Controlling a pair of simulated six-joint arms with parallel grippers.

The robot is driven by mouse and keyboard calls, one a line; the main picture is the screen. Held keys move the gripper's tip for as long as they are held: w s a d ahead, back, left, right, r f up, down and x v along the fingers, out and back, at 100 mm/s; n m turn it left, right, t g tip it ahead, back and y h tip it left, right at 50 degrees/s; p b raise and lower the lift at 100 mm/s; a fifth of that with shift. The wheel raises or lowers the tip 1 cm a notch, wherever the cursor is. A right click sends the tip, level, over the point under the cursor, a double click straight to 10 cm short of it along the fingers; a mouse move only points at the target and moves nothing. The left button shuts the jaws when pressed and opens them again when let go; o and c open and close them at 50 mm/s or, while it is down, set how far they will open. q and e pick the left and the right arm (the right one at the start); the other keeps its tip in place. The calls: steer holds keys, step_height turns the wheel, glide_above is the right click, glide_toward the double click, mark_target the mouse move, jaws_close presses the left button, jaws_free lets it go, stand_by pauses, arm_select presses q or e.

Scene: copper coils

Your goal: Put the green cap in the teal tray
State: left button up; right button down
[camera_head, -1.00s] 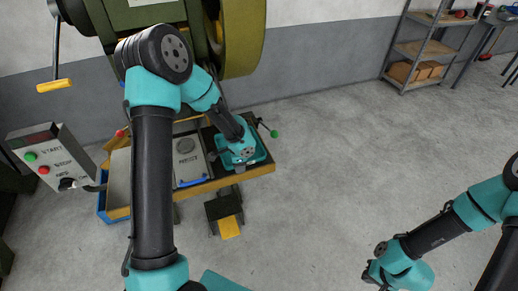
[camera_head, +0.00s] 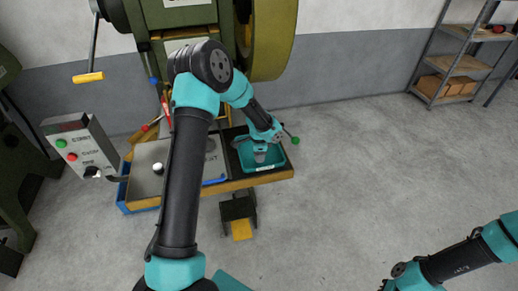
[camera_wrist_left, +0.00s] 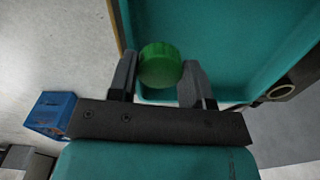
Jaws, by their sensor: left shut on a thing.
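The green cap (camera_wrist_left: 160,65) is between the two fingers of my left gripper (camera_wrist_left: 158,82) in the left wrist view, and the gripper is shut on it. The teal tray (camera_wrist_left: 215,35) lies behind the cap there, with its inner floor and walls visible. In the head view my left gripper (camera_head: 260,155) is over the teal tray (camera_head: 264,168) at the right end of the workbench. The cap cannot be made out in the head view. How high the cap is above the tray floor is hard to tell.
A control box (camera_head: 82,148) stands left of the bench. A flat plate with a white knob (camera_head: 158,167) and a blue-edged board are left of the tray. A pedal (camera_head: 241,228) is below. Floor on the right is clear.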

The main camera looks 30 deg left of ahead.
arm_select(q)
steer(key=w+a, duration=0.1)
steer(key=w, duration=0.1)
steer(key=w+a, duration=0.1)
steer(key=w, duration=0.1)
steer(key=w+a, duration=0.2)
steer(key=shift+w+f, duration=0.2)
steer(key=shift+f, duration=0.15)
steer(key=shift+f, duration=1.75)
steer(key=shift+f, duration=0.1)
steer(key=o, duration=1)
step_height(320, 180, up, 12)
steer(key=shift+r, duration=0.15)
